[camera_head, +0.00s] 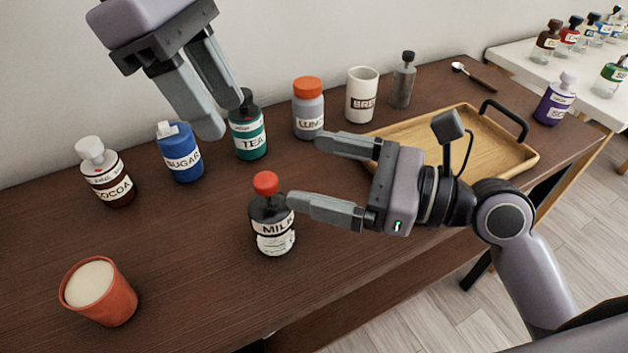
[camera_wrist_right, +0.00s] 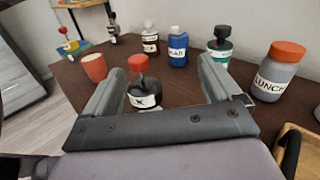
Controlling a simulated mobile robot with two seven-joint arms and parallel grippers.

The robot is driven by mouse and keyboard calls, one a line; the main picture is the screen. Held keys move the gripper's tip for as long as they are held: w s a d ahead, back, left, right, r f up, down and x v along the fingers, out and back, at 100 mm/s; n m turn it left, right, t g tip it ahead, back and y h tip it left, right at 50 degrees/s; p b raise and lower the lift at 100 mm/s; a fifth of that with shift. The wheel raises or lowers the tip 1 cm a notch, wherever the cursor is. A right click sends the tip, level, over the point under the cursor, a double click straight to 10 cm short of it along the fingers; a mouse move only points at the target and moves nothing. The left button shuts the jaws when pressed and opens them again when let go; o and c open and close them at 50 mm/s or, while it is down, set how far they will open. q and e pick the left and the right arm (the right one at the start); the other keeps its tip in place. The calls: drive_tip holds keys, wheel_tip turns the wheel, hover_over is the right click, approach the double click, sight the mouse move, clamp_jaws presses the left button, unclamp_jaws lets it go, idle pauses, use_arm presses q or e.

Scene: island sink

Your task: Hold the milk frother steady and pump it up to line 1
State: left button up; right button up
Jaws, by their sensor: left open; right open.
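The milk frother (camera_head: 272,225) is a dark bottle with a red knob on top and a white "MILK" label with small print below. It stands upright near the middle of the brown table; in the right wrist view (camera_wrist_right: 145,95) the knob sits up on a thin stem. My right gripper (camera_head: 304,172) is open and empty, to the right of the frother. In its wrist view the frother shows between the fingers, nearer the left one. My left gripper (camera_head: 220,112) is open and empty, above and behind the frother, in front of the tea bottle.
Behind stand the cocoa (camera_head: 107,172), sugar (camera_head: 180,155) and tea (camera_head: 247,130) bottles, an orange-lidded lunch jar (camera_head: 308,110), a white mug (camera_head: 362,95) and a grey bottle (camera_head: 402,82). An orange cup (camera_head: 112,303) is front left. A wooden tray (camera_head: 480,170) is right.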

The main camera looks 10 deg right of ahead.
sight(293, 227)
drive_tip(key=shift+s+a+f+g+y, duration=0.15)
drive_tip(key=shift+s+a+f+g, duration=0.1)
drive_tip(key=shift+s+a, duration=0.3)
drive_tip(key=shift+s+a+f+g+y, duration=0.15)
drive_tip(key=shift+s+a+f+g, duration=0.1)
drive_tip(key=shift+s+a, duration=0.25)
wheel_tip(293, 227, down, 8)
drive_tip(key=shift+d+r, duration=0.1)
drive_tip(key=shift+r, duration=0.1)
drive_tip(key=x, duration=0.7)
drive_tip(key=shift+w+a+r, duration=0.1)
drive_tip(key=shift+a+r, duration=0.05)
drive_tip(key=shift+a, duration=0.1)
drive_tip(key=c, duration=1.1)
drive_tip(key=shift+c, duration=0.2)
